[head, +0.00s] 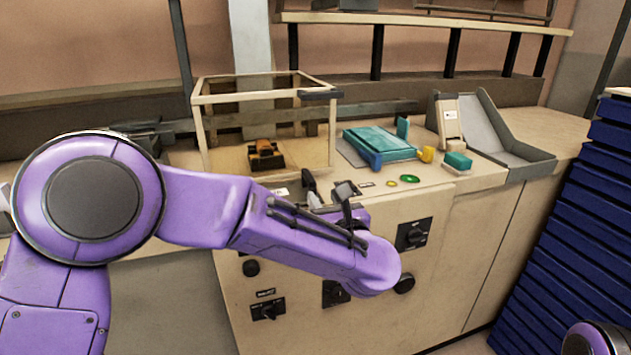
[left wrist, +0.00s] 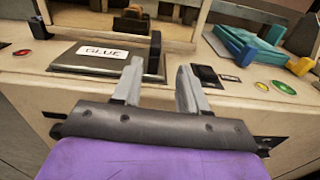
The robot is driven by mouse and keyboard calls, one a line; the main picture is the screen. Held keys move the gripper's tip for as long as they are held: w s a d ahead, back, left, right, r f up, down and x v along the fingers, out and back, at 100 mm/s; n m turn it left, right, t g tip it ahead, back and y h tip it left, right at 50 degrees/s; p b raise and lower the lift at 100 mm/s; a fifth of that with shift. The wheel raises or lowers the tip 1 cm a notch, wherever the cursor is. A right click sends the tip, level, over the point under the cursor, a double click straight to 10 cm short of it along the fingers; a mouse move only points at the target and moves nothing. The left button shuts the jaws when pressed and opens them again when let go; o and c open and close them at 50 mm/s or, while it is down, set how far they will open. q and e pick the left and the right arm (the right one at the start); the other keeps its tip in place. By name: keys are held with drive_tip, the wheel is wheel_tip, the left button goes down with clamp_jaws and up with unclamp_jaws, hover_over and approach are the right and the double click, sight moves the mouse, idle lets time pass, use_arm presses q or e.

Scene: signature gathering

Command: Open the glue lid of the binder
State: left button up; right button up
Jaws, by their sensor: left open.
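The binder (head: 300,250) is a beige machine with a control front. Its glue lid (left wrist: 72,57) is a dark grey plate with a white GLUE label, lying flat and shut on the top in the left wrist view. A black upright handle (left wrist: 155,52) stands at the lid's right end. In the head view my arm hides most of the lid; the label (head: 281,192) shows. My left gripper (left wrist: 157,75) is open and empty, its two fingers pointing toward the handle, one on either side of it in the picture. I cannot tell whether they touch it. My right gripper is out of view.
A beige-framed clear guard (head: 265,95) stands behind the lid. A teal and blue clamp (head: 380,147) and green button (head: 410,179) are to the right. Knobs, such as the black switch (head: 414,234), stick out of the front. Blue stacked shelves (head: 565,230) bound the right side.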

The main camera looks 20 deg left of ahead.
sight(304, 169)
use_arm(q)
drive_tip(key=p+x, duration=0.1)
drive_tip(key=x, duration=0.2)
drive_tip(key=p+x, duration=0.1)
drive_tip(key=x, duration=0.2)
drive_tip(key=r+p+x, duration=0.1)
drive_tip(key=x, duration=0.2)
drive_tip(key=shift+s+a, duration=0.25)
drive_tip(key=shift+a, duration=0.05)
drive_tip(key=shift+w+a, duration=0.3)
drive_tip(key=shift+w, duration=0.05)
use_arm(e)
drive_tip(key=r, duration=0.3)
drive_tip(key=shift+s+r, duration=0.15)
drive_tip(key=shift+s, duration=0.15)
use_arm(q)
drive_tip(key=shift+c, duration=0.6)
drive_tip(key=shift+w, duration=0.1)
clamp_jaws()
